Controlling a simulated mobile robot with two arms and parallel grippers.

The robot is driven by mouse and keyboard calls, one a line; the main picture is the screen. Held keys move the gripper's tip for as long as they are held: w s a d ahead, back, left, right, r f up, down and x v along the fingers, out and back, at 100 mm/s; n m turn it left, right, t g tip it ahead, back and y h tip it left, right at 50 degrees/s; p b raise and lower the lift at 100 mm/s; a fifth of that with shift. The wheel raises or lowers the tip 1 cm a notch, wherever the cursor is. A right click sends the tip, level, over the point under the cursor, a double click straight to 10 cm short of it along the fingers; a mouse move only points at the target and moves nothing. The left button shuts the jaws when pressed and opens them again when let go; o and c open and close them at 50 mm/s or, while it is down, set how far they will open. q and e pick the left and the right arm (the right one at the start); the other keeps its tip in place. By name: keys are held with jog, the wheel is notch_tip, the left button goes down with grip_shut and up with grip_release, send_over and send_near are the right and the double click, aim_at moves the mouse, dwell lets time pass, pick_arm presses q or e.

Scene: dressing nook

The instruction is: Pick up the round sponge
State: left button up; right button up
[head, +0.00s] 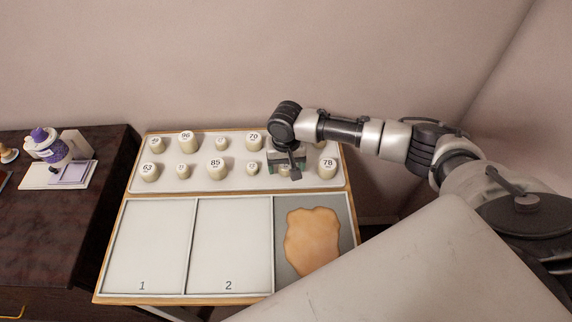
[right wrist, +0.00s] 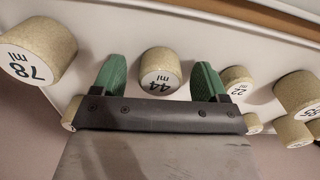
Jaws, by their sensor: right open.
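I cannot pick out a thing that is clearly a round sponge. Several short, pale, speckled cylinders with numbered white tops stand in two rows on a white panel (head: 205,170) in the head view. My right gripper (head: 287,168) is over the right part of the front row and partly hides what is under it. In the right wrist view, its green fingers are open, with the cylinder marked 44 (right wrist: 160,72) showing between them, not gripped. The cylinder marked 78 (head: 327,168) stands to its right in the head view. My left gripper is not in view.
A tan, irregular flat piece (head: 312,240) lies in the grey right-hand compartment. Compartments marked 1 (head: 145,245) and 2 (head: 230,245) are empty. A wall stands close behind.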

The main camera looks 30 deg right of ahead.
jog(key=shift+c, duration=0.3)
jog(key=c, duration=0.9)
jog(key=shift+c, duration=0.2)
